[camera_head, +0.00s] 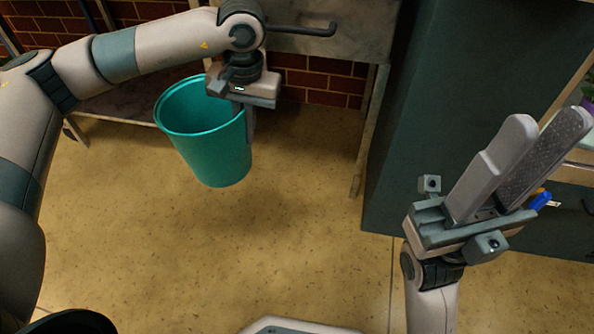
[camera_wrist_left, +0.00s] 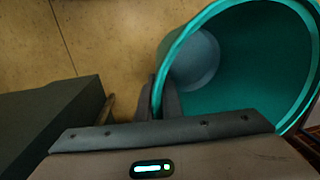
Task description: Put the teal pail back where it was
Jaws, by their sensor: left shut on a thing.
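The teal pail (camera_head: 205,135) is in the head view, left of the middle, held above the floor with its open top tilted up. My left gripper (camera_head: 249,128) is shut on the right side of its rim. In the left wrist view the fingers (camera_wrist_left: 164,95) pinch the wall of the pail (camera_wrist_left: 260,60), one inside and one outside. The pail looks empty. My right gripper (camera_head: 548,118) is at the right of the head view, its fingers apart with a textured inner pad showing, and nothing visible between them.
The speckled floor (camera_head: 290,240) is clear below the pail. A table (camera_head: 345,40) with legs stands at the back by a brick wall. A dark green cabinet (camera_head: 430,120) stands right of it. A blue item (camera_head: 541,200) shows behind my right gripper.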

